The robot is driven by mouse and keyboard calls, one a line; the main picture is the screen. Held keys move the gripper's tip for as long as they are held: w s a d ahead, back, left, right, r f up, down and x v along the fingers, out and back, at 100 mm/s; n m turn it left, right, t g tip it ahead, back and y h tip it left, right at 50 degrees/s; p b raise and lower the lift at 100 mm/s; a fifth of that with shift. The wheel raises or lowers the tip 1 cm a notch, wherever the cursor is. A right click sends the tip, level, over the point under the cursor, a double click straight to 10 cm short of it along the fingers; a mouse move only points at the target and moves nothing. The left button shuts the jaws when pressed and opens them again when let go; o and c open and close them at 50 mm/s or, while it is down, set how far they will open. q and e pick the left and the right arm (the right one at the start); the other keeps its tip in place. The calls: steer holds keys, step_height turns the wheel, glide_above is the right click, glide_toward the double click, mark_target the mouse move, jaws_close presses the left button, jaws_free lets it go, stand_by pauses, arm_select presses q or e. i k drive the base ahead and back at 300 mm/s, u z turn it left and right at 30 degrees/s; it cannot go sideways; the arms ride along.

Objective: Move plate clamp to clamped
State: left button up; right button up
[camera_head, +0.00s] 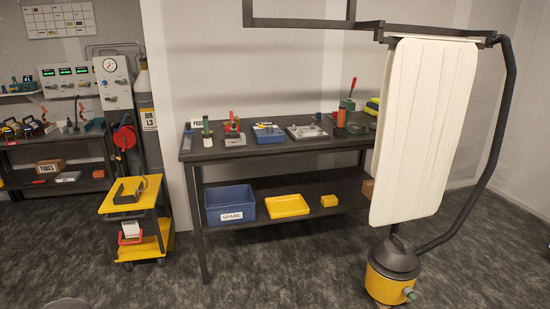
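Neither of my grippers shows in the head view. A dark bench (270,150) stands in the middle distance. On its top at left is a small device with an upright red handle on a grey base (234,138). Either could be the plate clamp; I cannot tell which. A flat grey plate-like fixture (307,132) lies between them. Whether any clamp is closed is too small to tell.
A large white panel (425,130) hangs in front of the bench's right end, above a yellow vacuum (390,275). A yellow cart (133,215) stands left. A blue bin (231,203) and yellow tray (287,206) sit on the lower shelf.

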mark_target(233, 121)
steer(key=u, duration=0.15)
steer(key=i, duration=1.35)
steer(key=u, duration=0.45)
steer(key=i, duration=1.3)
steer(key=u, duration=0.35)
